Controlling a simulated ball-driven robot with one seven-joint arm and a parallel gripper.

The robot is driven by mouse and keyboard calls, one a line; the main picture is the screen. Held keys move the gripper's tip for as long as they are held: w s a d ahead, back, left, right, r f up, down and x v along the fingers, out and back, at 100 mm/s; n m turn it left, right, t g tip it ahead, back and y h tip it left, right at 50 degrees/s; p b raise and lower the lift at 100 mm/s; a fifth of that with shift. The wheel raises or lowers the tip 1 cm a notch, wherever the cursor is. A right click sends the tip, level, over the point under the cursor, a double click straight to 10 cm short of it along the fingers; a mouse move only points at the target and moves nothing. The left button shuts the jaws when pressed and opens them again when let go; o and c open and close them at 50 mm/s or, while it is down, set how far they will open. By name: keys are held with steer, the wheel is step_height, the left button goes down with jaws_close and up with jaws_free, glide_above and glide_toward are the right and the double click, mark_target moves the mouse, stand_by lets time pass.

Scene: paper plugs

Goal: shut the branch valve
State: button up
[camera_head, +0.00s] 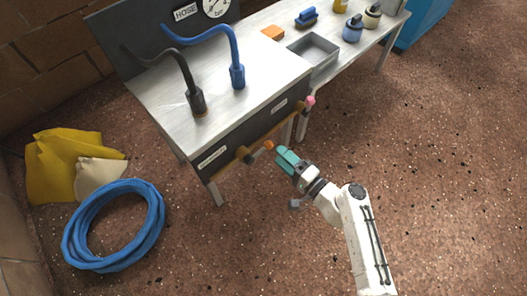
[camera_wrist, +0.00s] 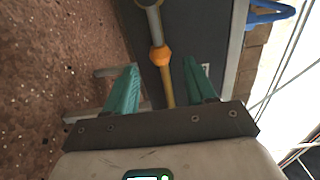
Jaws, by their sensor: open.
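Two valves sit on the dark front panel of the bench, each with a small label too blurred to read, so I cannot tell which is the branch valve. The nearer valve (camera_head: 244,154) has a brass body and an orange ball knob (camera_head: 268,145). The farther valve (camera_head: 299,107) has a pink knob (camera_head: 310,100). My gripper (camera_head: 282,153) is just right of the orange knob, its teal fingers pointing at it. In the wrist view the fingers are open, with the orange knob (camera_wrist: 160,55) lying between their tips and no visible contact.
The bench top (camera_head: 225,95) carries a black hose (camera_head: 187,75), a blue hose (camera_head: 232,45) and a grey tray (camera_head: 315,50). Floor around my arm is clear.

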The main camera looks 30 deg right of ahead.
mark_target(260, 152)
steer(key=shift+w+a, duration=0.2)
steer(key=shift+w, duration=0.2)
steer(key=shift+w, duration=0.15)
steer(key=b+x, duration=0.1)
steer(key=x, duration=0.2)
steer(key=shift+w+a, duration=0.1)
steer(key=shift+w, duration=0.2)
stand_by(0.5)
steer(key=shift+c, duration=0.2)
steer(key=c, duration=0.7)
